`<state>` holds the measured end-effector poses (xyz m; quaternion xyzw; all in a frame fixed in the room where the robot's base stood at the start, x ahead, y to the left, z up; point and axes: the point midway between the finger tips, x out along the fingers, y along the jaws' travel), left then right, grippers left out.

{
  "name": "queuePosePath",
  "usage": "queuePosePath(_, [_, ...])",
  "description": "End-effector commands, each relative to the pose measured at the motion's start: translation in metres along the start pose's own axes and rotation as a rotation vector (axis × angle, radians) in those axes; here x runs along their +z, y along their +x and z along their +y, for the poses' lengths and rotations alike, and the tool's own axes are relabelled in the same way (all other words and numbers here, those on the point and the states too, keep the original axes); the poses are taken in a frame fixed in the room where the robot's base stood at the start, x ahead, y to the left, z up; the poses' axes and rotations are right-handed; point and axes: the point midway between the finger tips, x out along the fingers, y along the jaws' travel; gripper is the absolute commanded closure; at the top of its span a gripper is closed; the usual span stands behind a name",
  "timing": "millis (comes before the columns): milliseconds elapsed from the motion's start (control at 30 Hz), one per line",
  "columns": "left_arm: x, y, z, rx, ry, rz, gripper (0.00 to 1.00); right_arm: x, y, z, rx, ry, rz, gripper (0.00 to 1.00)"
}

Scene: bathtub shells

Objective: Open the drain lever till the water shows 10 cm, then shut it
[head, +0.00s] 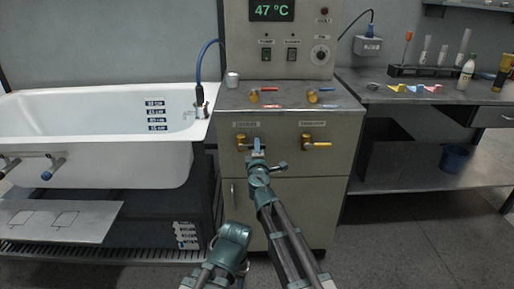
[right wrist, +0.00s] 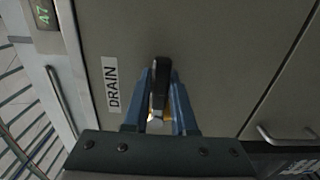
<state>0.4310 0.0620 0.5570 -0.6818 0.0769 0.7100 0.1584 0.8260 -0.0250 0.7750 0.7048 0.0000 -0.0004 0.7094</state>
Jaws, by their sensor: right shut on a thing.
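The drain lever (right wrist: 159,85) shows in the right wrist view as a dark handle beside a label reading DRAIN. Its brass valve (head: 241,141) is on the cabinet front in the head view, with the lever lying about level to the right. My right gripper (head: 257,146) is shut on the lever, a finger on each side, and hides much of it in the head view. The white tub (head: 100,160) stands at the left with a column of cm marks (head: 156,115) on its inner wall. I cannot make out the water line. My left gripper is not in view.
A second brass valve (head: 308,141) with a yellow handle sits right of the drain valve. Red and blue taps (head: 255,95) (head: 313,97) stand on the cabinet top, under a 47 °C display (head: 272,10). A bench (head: 400,95) with bottles is at the right.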

Motion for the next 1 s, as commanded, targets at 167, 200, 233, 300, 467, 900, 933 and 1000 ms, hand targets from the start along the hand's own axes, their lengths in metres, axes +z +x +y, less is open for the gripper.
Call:
queuePosePath(167, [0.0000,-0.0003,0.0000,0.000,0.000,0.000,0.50,-0.0008,-0.0006,0.0004,0.001,-0.012,0.002,1.00])
queuePosePath(200, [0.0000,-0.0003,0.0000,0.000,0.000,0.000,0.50,-0.0009,-0.0005,0.0004,0.001,-0.013,0.002,1.00])
queuePosePath(233, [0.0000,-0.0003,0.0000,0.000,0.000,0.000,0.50,-0.0009,-0.0005,0.0004,0.001,-0.013,0.002,1.00])
queuePosePath(300, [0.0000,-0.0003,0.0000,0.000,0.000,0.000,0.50,-0.0009,-0.0005,0.0004,0.001,-0.013,0.002,1.00])
queuePosePath(467, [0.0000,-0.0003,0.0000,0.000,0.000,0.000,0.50,-0.0009,-0.0004,0.0005,0.001,-0.012,0.002,0.68])
queuePosePath(900, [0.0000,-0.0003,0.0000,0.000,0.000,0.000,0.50,-0.0003,-0.0008,0.0004,0.000,-0.009,0.001,0.45])
queuePosePath(933, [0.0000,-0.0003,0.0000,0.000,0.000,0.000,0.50,-0.0003,-0.0014,0.0004,0.000,-0.009,0.001,0.45])
queuePosePath(1000, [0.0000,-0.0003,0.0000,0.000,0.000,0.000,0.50,-0.0002,-0.0043,0.0004,0.000,-0.009,0.001,0.45])
